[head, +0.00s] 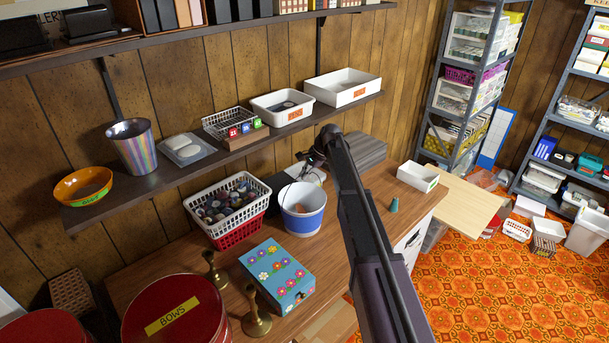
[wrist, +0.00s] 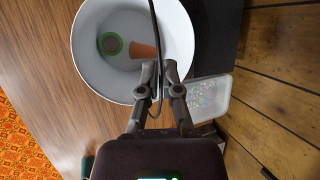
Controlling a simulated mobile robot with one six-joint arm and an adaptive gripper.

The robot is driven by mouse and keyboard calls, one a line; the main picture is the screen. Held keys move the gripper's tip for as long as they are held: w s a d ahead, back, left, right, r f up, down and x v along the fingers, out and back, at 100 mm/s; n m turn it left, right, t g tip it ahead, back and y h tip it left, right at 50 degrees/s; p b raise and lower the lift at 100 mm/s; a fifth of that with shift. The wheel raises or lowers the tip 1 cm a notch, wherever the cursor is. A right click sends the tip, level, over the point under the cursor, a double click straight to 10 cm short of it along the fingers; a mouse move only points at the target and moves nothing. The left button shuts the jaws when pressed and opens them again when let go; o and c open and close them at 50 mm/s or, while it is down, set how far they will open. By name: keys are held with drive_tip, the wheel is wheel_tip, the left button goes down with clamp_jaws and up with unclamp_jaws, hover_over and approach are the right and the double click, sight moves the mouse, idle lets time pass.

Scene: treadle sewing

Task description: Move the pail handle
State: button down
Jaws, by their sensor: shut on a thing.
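The pail (head: 303,218), blue outside with a white rim, stands upright on the wooden worktop. In the wrist view the pail (wrist: 88,60) shows its white inside, with a green-rimmed round thing and a brown tapered thing in it. The pail handle (wrist: 155,35) is a thin dark bar that crosses over the opening and runs between my fingers. My gripper (wrist: 160,78) is shut on the handle at the pail's rim. In the head view my gripper (head: 312,160) is above the back of the pail, and its fingertips are hard to make out.
A basket of spools (head: 228,205) stands left of the pail. A flowered blue box (head: 277,278) and brass candlesticks (head: 255,315) are in front. A shelf (head: 165,178) with bins hangs behind. A small green cone (head: 394,206) and a white tray (head: 417,177) are right.

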drive_tip(key=c, duration=0.8)
unclamp_jaws()
drive_tip(key=shift+f, duration=0.1)
